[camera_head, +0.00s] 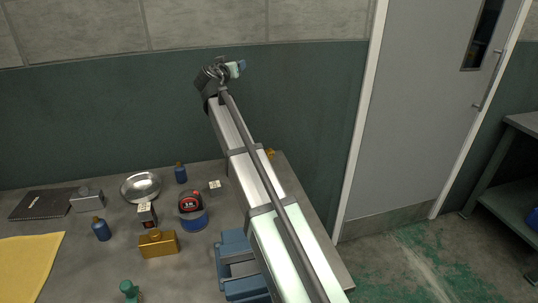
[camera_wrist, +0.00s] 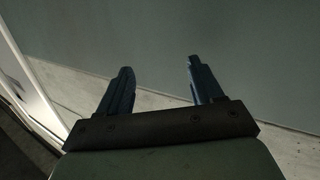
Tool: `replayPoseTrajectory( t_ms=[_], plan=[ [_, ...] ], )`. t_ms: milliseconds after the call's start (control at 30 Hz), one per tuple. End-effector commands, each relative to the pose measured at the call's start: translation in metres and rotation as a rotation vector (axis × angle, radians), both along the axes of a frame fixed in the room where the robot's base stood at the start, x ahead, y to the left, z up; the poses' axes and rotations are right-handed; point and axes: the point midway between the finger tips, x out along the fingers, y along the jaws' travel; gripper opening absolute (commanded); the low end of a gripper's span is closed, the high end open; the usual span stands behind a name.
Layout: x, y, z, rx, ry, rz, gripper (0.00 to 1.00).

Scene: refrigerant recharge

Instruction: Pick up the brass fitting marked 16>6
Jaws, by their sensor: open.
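A brass-coloured block-shaped fitting (camera_head: 158,244) with a short raised neck sits on the workbench at the lower left of the head view. Another small brass-coloured thing (camera_head: 270,153) shows at the bench's back edge, partly hidden by my arm. I cannot read the mark 16>6 on either. My gripper (camera_head: 237,68) is raised high above the bench, in front of the green wall. In the wrist view my gripper (camera_wrist: 158,78) has its two blue fingers apart with nothing between them. It is far from both brass things.
The bench (camera_head: 75,222) holds a metal bowl (camera_head: 141,186), blue bottles (camera_head: 101,229), a blue-and-red round item (camera_head: 192,211), a labelled block (camera_head: 147,214), a grey box (camera_head: 87,199), a yellow cloth (camera_head: 28,264) and a blue vise-like object (camera_head: 235,262). A door (camera_head: 433,110) stands right.

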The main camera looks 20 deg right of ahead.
Motion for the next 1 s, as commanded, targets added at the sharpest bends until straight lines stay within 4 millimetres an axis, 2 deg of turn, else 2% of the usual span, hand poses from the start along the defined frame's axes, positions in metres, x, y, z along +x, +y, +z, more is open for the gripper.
replayPoseTrajectory(
  t_ms=[33,100,333,500,600,700,867,1000],
  plan=[
    [0.0,-0.028,0.007,-0.016,0.005,-0.05,0.66],
    [-0.002,-0.059,0.013,-0.036,0.017,-0.109,0.66],
    [-0.015,-0.147,0.027,-0.09,0.084,-0.286,0.66],
    [-0.027,-0.211,0.022,-0.142,0.231,-0.411,0.66],
    [-0.03,-0.229,0.009,-0.177,0.357,-0.431,0.66],
    [-0.029,-0.237,-0.007,-0.211,0.488,-0.417,0.66],
    [-0.022,-0.239,-0.04,-0.278,0.73,-0.328,0.66],
    [-0.016,-0.232,-0.073,-0.349,0.96,-0.18,0.66]
  ],
)
